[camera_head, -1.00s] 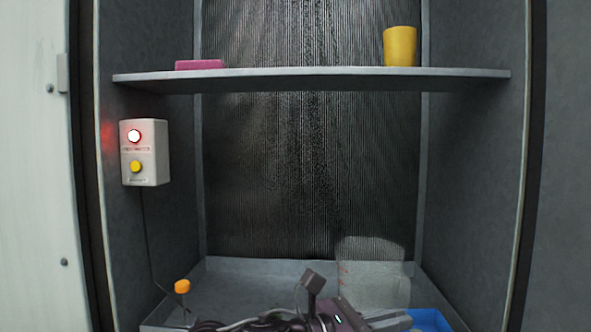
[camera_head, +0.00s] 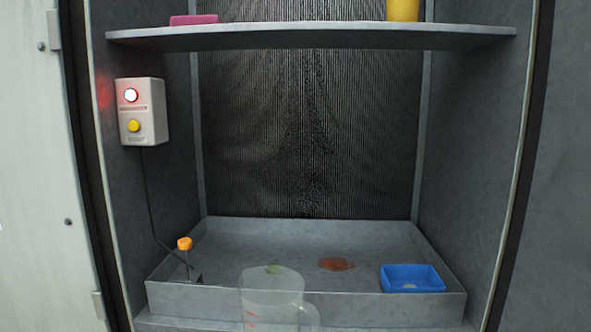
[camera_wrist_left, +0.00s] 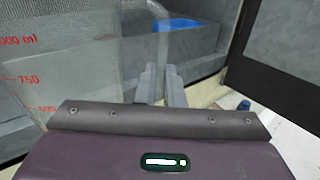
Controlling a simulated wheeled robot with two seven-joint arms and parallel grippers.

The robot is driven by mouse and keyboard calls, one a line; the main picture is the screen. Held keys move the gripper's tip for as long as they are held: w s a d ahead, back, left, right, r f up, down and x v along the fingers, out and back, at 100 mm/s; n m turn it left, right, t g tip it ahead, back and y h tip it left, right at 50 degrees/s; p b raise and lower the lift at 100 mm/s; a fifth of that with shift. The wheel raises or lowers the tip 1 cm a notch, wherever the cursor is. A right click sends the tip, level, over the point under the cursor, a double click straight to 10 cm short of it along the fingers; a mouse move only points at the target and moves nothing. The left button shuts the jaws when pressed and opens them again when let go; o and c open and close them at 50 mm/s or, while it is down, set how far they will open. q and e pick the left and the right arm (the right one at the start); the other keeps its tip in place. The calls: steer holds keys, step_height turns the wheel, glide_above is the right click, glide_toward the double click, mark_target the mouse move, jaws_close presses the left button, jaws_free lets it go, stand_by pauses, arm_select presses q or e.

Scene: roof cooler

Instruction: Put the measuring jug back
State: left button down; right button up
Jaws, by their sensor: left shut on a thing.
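The clear measuring jug (camera_head: 268,297) with red marks shows at the bottom of the head view, in front of the grey tray (camera_head: 400,306) and overlapping its front wall. Its lower part is cut off by the frame edge. In the left wrist view the jug's see-through wall (camera_wrist_left: 70,75) fills the left side, with red figures such as 750. My left gripper (camera_wrist_left: 161,75) is shut on the jug, seemingly at its handle side; the exact contact is hard to see through the clear plastic. It is out of the head view. My right gripper is in neither view.
In the tray are a blue box (camera_head: 412,279), a reddish-brown patch (camera_head: 336,264) and an orange-topped float (camera_head: 184,244). Above, a shelf (camera_head: 310,38) holds a pink block (camera_head: 194,19) and a yellow cup (camera_head: 403,9). A switch box (camera_head: 142,112) hangs on the left wall.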

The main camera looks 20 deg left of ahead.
arm_select(q)
steer(key=s+a+f+n+t+y, duration=0.1)
steer(key=s+a+f+n+y, duration=0.2)
steer(key=a+f+n+y, duration=0.2)
step_height(320, 180, down, 5)
steer(key=a+y, duration=0.2)
steer(key=shift+s+a+r+t+y, duration=0.15)
steer(key=shift+a+t+y, duration=0.15)
steer(key=shift+a, duration=0.1)
steer(key=shift+a, duration=0.15)
